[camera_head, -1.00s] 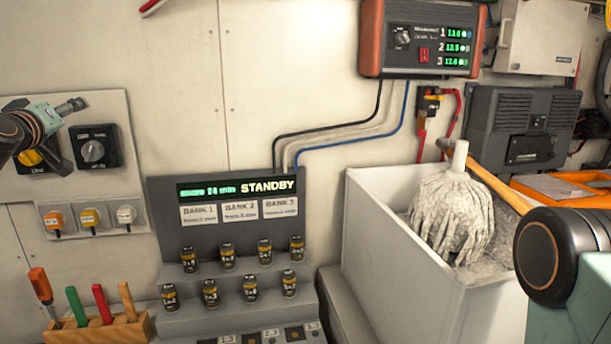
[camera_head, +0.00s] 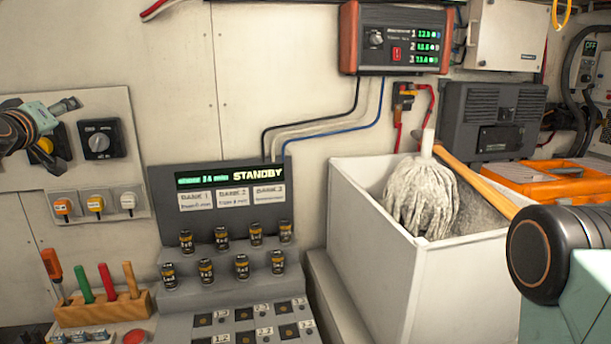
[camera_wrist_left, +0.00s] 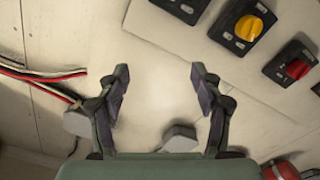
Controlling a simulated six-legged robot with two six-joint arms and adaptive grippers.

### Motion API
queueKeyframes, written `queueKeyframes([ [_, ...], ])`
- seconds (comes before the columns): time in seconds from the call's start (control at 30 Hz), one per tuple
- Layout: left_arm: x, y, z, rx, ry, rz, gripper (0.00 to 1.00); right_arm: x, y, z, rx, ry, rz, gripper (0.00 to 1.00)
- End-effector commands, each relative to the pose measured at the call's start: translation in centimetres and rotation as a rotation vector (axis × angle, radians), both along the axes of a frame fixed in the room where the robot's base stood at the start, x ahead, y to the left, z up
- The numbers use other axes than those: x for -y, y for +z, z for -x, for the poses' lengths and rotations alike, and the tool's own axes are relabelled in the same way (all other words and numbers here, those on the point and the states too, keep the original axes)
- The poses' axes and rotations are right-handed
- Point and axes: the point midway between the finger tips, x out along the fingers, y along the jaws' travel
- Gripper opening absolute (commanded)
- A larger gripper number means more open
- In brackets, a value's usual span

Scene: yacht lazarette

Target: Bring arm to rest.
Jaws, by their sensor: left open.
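My left gripper (camera_head: 58,108) comes in from the left in the head view, in front of the wall switch panel. In the left wrist view its two fingers (camera_wrist_left: 160,90) are spread apart with nothing between them. Beyond them is bare pale wall, with a yellow rotary switch (camera_wrist_left: 249,28) and a red rotary switch (camera_wrist_left: 298,69) to the right. In the head view the left gripper covers part of the yellow switch (camera_head: 45,146). My right gripper is out of view; a dark round joint and teal link at the lower right are mine.
A grey battery stand (camera_head: 165,215) reading STANDBY holds several small cells. A wooden tool rack (camera_head: 82,312) stands at lower left. A white bin (camera_head: 440,280) with a mop (camera_head: 422,192) stands at right, and a charger (camera_head: 400,40) hangs above. The upper middle wall is clear.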

Motion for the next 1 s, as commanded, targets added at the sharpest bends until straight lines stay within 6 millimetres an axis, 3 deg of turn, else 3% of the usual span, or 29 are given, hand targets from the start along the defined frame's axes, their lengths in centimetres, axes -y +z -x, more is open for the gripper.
queueKeyframes([
  [0.13,-0.2,0.1,-0.1,0.015,0.009,0.019,0.66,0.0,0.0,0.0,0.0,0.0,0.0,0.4],
  [0.33,4.5,-3.7,-0.2,-0.03,-0.045,0.066,0.66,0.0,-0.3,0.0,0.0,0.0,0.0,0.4],
  [0.47,7.3,-7.4,-0.3,-0.088,-0.079,0.066,0.66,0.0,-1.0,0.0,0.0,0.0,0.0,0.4],
  [0.57,9.7,-11.0,-0.1,-0.143,-0.108,0.062,0.66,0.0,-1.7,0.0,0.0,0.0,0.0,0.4],
  [0.67,12.5,-15.9,0.5,-0.223,-0.142,0.054,0.66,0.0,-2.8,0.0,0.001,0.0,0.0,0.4],
  [0.87,18.2,-27.6,3.4,-0.414,-0.214,0.033,0.66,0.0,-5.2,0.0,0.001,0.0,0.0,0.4],
  [1.0,21.5,-35.5,6.6,-0.555,-0.262,0.016,0.66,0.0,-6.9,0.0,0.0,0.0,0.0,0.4],
])
